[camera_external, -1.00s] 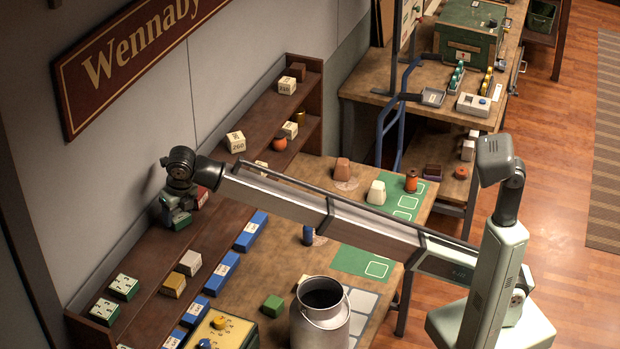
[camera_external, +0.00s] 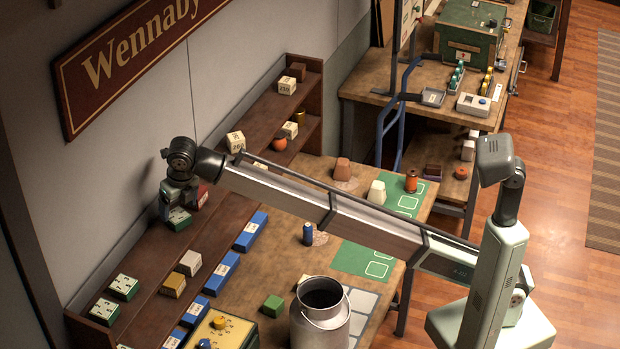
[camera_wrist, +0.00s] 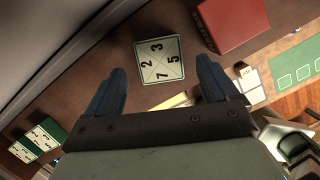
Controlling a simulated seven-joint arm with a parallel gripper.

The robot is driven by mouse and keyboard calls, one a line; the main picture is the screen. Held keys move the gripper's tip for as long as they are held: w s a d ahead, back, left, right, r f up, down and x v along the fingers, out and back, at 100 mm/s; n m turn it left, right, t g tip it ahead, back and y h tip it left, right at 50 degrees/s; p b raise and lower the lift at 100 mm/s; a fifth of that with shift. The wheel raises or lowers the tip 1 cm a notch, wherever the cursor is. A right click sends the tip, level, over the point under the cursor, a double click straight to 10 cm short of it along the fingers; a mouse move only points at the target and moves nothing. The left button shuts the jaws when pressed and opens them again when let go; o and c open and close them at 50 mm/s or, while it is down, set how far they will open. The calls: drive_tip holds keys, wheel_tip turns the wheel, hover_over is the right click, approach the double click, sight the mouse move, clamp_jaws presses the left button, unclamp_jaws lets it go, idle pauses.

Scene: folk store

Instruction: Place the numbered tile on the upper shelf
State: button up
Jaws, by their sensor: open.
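The numbered tile (camera_external: 179,219) is a green block with a white top. It lies flat on the upper shelf (camera_external: 150,258) along the wall. In the wrist view the tile (camera_wrist: 159,60) shows the numbers 2, 3, 7 and 5, divided by crossing lines. My gripper (camera_wrist: 160,85) is open, with its two dark fingers spread wide and apart from the tile. The tile shows just beyond the fingertips, with nothing held between them. In the external view my gripper (camera_external: 170,205) hangs beside and above the tile and partly covers its far side.
A red box (camera_wrist: 232,22) stands close to the tile. Two similar green-and-white tiles (camera_external: 124,288) (camera_external: 105,311) sit at the shelf's near end. A grey and a yellow block (camera_external: 172,285) rest on the lower step. A metal milk can (camera_external: 320,320) stands on the table.

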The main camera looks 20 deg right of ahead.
drive_tip(key=a+v, duration=0.1)
drive_tip(key=v, duration=0.7)
drive_tip(key=shift+d+r, duration=0.4)
drive_tip(key=shift+d, duration=0.15)
drive_tip(key=shift+s, duration=0.15)
